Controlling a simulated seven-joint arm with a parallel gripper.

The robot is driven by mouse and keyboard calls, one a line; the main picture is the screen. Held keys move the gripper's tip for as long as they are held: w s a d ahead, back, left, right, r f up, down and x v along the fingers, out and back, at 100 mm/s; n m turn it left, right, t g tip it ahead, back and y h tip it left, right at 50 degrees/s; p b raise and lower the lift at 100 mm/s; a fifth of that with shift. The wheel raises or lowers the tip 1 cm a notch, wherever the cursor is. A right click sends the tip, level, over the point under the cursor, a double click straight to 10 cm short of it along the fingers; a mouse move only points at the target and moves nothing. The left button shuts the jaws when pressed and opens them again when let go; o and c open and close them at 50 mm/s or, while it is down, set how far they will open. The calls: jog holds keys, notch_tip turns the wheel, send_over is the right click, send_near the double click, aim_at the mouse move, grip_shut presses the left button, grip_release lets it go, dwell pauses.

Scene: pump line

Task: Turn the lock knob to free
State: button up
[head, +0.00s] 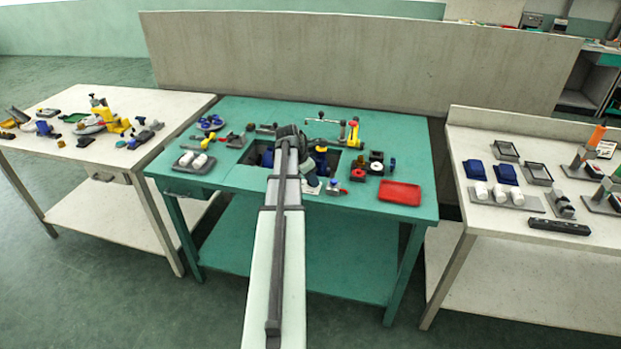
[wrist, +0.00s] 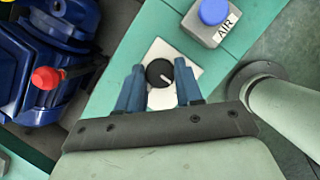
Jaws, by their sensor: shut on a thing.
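The lock knob (wrist: 158,73) is a round black dial with a white pointer line, set on a white plate (wrist: 156,49). In the wrist view the pointer lies toward the right finger. My gripper (wrist: 160,75) has its two blue fingers shut on the knob, one on each side. In the head view my arm covers the knob, and a piece of white plate (head: 310,187) shows near the front of the green table. Any lettering on the plate is not readable.
A grey box with a blue button (wrist: 213,12), marked AIR, stands close to the plate. A blue pump body (wrist: 22,70) with a red knob (wrist: 46,78) lies to the left. A red tray (head: 400,193) sits on the green table's right side. Side tables carry several parts.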

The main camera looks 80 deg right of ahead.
jog(key=shift+c, duration=0.3)
jog(key=m, duration=0.2)
jog(key=m+g+y, duration=0.1)
jog(key=m, duration=0.1)
jog(key=shift+w+d, duration=0.1)
jog(key=shift+d, duration=0.1)
jog(key=m+y, duration=0.2)
jog(key=m, duration=0.2)
jog(key=shift+d, duration=0.1)
jog(key=m+y, duration=0.1)
jog(key=m, duration=0.4)
jog(key=shift+d+y, duration=0.1)
jog(key=shift+y, duration=0.3)
jog(key=shift+m+t+y, duration=0.3)
jog(key=shift+m+y, duration=0.2)
jog(key=shift+m, duration=1.2)
jog(key=o, duration=1)
